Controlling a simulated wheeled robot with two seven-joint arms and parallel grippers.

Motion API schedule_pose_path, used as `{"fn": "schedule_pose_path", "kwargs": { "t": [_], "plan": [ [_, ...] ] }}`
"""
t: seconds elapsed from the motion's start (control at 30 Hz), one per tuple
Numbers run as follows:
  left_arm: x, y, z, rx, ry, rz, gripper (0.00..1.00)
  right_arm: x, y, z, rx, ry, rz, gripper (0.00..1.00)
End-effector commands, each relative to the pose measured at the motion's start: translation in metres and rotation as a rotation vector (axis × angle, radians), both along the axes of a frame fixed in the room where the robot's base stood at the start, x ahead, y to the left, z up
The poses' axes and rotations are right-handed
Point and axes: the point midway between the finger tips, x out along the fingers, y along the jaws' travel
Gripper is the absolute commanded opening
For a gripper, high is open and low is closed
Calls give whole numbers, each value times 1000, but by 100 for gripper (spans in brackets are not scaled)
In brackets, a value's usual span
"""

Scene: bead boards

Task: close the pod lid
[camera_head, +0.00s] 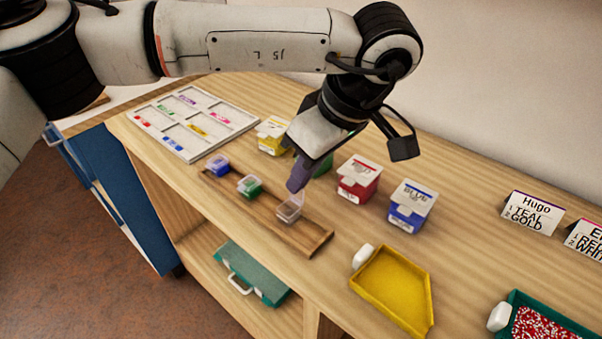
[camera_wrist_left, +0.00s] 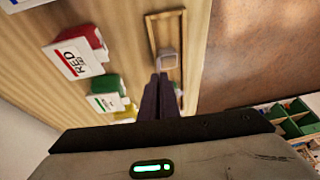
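Three small pods stand in a row on a wooden rack: a blue pod (camera_head: 217,166), a green pod (camera_head: 250,187) and a pale, clear pod (camera_head: 288,213). Each has a translucent lid; the pale pod's lid seems raised at its back, but its exact angle is too small to tell. My left gripper (camera_head: 295,184) points down just above and behind the pale pod, its purple fingers together with nothing seen between them. In the left wrist view the gripper (camera_wrist_left: 161,80) ends close to the pale pod (camera_wrist_left: 167,60); I cannot tell whether they touch. My right gripper is not in view.
The rack (camera_head: 318,239) lies along the table's front edge. Behind it stand yellow (camera_head: 272,138), green, red (camera_head: 358,184) and blue (camera_head: 408,212) boxes, the green one partly hidden. A white sorting tray (camera_head: 213,148) is at left, a yellow tray (camera_head: 397,285) at right.

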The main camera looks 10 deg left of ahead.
Motion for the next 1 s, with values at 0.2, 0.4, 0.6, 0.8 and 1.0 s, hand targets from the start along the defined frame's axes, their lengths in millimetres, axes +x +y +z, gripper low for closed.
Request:
{"fn": "schedule_pose_path", "kwargs": {
  "t": [0.2,0.4,0.6,0.8,1.0],
  "plan": [
    [-1,1,0,-9,-14,-1,0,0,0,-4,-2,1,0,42],
    [-2,1,-1,-19,-29,0,0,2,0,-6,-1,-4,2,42],
    [-4,3,-4,-47,-69,-1,0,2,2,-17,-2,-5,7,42],
    [-10,8,-9,-111,-167,-2,0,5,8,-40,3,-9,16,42],
    [-17,12,-13,-193,-292,-1,0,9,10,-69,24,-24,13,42]
  ]
}}
